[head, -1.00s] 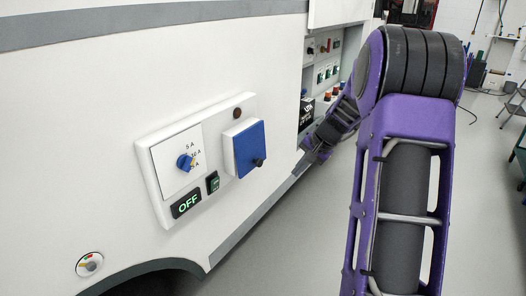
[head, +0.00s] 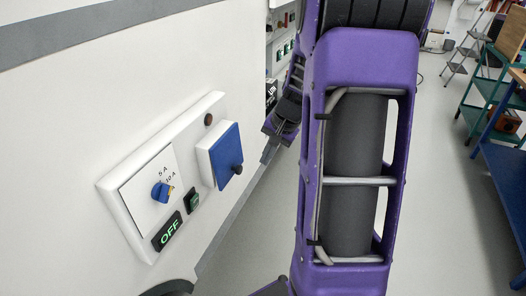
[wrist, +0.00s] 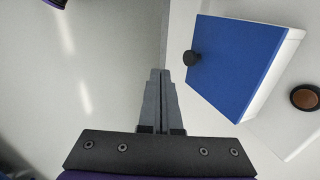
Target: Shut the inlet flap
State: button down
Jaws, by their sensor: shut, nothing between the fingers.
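The inlet flap (head: 228,158) is a blue square plate with a dark round knob near its lower right corner. It lies flat on its white housing, with no clear gap between them. In the wrist view the blue flap (wrist: 235,62) is at the upper right, with its knob (wrist: 191,58) at the left corner. My gripper (wrist: 160,75) is shut and empty, pointing past the flap's knob side without touching it.
The white panel on the motorhome wall also bears a blue rotary knob (head: 160,192), a lit OFF display (head: 168,231), a green switch (head: 193,201) and a brown round button (head: 208,119). Open floor lies right of the wall. A green shelf cart (head: 490,85) and a blue table (head: 505,170) stand at the right.

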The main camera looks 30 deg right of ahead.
aim_at(240, 170)
jog(key=w+a+f, duration=0.3)
jog(key=w+f, duration=0.2)
jog(key=f, duration=0.1)
jog(key=shift+a+f, duration=0.2)
jog(key=shift+a, duration=0.1)
jog(key=shift+w, duration=0.15)
jog(key=shift+w+a+f, duration=0.3)
jog(key=shift+w+a, duration=0.2)
jog(key=shift+w, duration=0.05)
jog(key=shift+w+a, duration=0.15)
